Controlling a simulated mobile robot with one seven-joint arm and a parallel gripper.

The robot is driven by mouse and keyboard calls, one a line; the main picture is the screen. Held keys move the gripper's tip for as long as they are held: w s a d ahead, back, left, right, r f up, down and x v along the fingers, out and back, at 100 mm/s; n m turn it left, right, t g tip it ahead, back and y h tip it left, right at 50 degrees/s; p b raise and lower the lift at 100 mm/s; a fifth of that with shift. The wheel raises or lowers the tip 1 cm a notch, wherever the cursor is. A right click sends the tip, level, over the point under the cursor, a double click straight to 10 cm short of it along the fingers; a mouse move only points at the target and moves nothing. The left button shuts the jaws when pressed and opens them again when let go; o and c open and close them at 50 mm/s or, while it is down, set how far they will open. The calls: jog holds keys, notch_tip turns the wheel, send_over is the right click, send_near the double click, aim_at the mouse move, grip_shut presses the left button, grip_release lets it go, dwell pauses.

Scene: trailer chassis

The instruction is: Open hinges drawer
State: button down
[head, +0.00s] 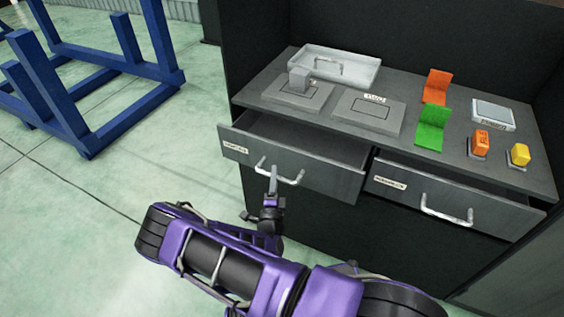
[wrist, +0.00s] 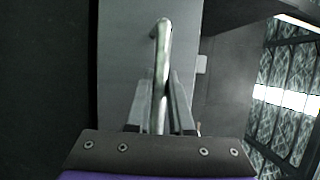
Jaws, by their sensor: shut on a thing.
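The left drawer (head: 292,157) of the dark workbench is pulled partly out, and its inside shows. Its silver bar handle (head: 292,181) is on the front face. My gripper (head: 273,178) is at this handle, shut on it near its left part. In the wrist view the two fingers of my gripper (wrist: 161,85) lie on either side of the handle bar (wrist: 163,38). The right drawer (head: 450,195) also stands partly out, with its own handle (head: 446,212) free. Both drawers bear small white labels, too small to read.
On the bench top (head: 408,150) are a grey tray (head: 350,70), flat grey plates, an orange bracket (head: 436,88), a green bracket (head: 432,128) and small orange and yellow pieces. A blue frame (head: 85,75) stands at the left.

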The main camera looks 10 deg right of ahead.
jog(key=s+a, duration=0.8)
jog(key=s, duration=0.4)
jog(key=shift+s+a+p, duration=0.15)
jog(key=shift+a+p, duration=0.15)
jog(key=shift+a, duration=0.1)
jog(key=c, duration=0.8)
grip_release()
jog(key=v, duration=1.7)
jog(key=shift+s, duration=0.15)
jog(key=shift+a+f, duration=0.1)
